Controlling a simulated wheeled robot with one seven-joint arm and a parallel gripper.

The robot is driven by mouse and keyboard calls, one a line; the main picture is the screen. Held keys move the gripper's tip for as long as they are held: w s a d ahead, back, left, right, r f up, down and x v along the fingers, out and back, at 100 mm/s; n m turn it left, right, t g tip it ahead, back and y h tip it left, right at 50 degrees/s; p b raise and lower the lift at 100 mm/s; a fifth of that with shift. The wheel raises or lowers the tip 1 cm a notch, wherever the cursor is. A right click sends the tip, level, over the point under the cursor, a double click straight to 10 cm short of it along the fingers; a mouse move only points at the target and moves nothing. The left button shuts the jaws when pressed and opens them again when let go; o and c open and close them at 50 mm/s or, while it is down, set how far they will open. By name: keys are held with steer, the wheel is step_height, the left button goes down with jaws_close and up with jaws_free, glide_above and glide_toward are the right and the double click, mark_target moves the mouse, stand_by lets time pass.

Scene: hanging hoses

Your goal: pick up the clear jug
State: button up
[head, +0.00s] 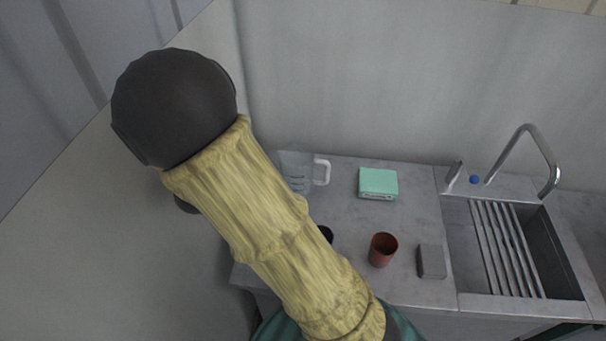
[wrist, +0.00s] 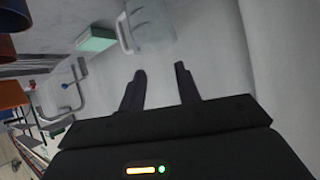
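The clear jug (head: 297,170) stands at the back left of the grey counter, its white handle on the right. My arm covers part of its left side in the head view. In the wrist view the jug (wrist: 152,25) is at the top, beyond the fingertips, with its pale handle to the left. My gripper (wrist: 162,72) is open and empty, its two dark fingers apart and not touching the jug. In the head view the gripper is hidden by my arm.
A mint-green box (head: 378,183) sits right of the jug. A reddish-brown cup (head: 382,249), a dark grey block (head: 431,261) and a partly hidden black item (head: 326,233) are nearer the front. A sink (head: 510,245) with a tap (head: 540,150) is right. A wall is close behind.

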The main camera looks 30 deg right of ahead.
steer(key=s+m+g+h, duration=0.1)
steer(key=s+g+h, duration=0.1)
steer(key=shift+s+d+r+m, duration=0.15)
steer(key=shift+s+m, duration=0.25)
steer(key=x, duration=1.2)
steer(key=shift+d, duration=0.15)
glide_above(307, 178)
steer(key=shift+w+f+p, duration=0.2)
steer(key=shift+f+p, duration=0.15)
steer(key=shift+f, duration=0.7)
steer(key=shift+c, duration=0.2)
jaws_close()
